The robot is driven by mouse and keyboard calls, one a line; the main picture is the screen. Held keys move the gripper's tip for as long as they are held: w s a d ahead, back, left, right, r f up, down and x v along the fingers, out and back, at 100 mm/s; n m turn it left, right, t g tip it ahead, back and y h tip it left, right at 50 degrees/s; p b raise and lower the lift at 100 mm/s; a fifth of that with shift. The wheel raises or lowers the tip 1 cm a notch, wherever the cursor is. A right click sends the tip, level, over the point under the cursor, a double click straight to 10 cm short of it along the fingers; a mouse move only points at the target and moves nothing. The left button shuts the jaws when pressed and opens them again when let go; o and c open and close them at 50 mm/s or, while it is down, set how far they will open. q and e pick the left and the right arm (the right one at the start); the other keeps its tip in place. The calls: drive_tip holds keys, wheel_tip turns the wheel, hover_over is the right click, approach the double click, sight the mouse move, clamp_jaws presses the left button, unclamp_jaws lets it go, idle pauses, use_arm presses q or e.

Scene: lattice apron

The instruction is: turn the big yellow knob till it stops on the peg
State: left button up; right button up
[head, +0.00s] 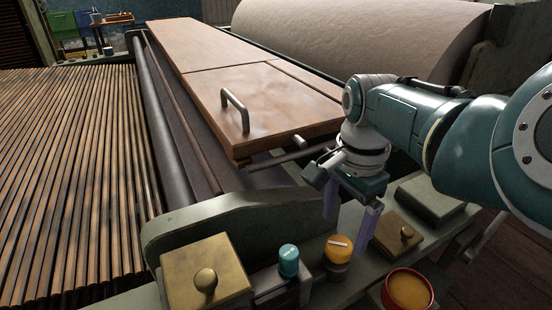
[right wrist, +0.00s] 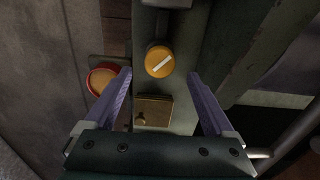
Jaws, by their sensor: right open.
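The big yellow knob (head: 339,248) stands on the green machine rail, with a pale pointer line across its top. In the right wrist view the yellow knob (right wrist: 159,62) lies just beyond the fingertips, about midway between them, with its line slanting up to the right. My right gripper (head: 350,216) is open, its two purple fingers pointing down above and behind the knob. Its fingers also show in the right wrist view (right wrist: 160,77), apart and empty, not visibly touching the knob. I cannot make out the peg. My left gripper is not in view.
A smaller teal knob (head: 289,261) stands left of the yellow one. A brass box with a round knob (head: 208,272) is further left; a smaller brass plate (head: 398,236) is to the right. A red-rimmed round tub (head: 408,289) sits in front. A hinged wooden board (head: 265,95) lies behind.

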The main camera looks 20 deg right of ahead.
sight(341, 245)
use_arm(q)
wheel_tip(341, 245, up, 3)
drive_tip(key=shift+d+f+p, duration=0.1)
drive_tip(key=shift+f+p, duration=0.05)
drive_tip(key=shift+p, duration=0.65)
use_arm(e)
wheel_tip(341, 245, up, 5)
drive_tip(key=shift+s, duration=0.1)
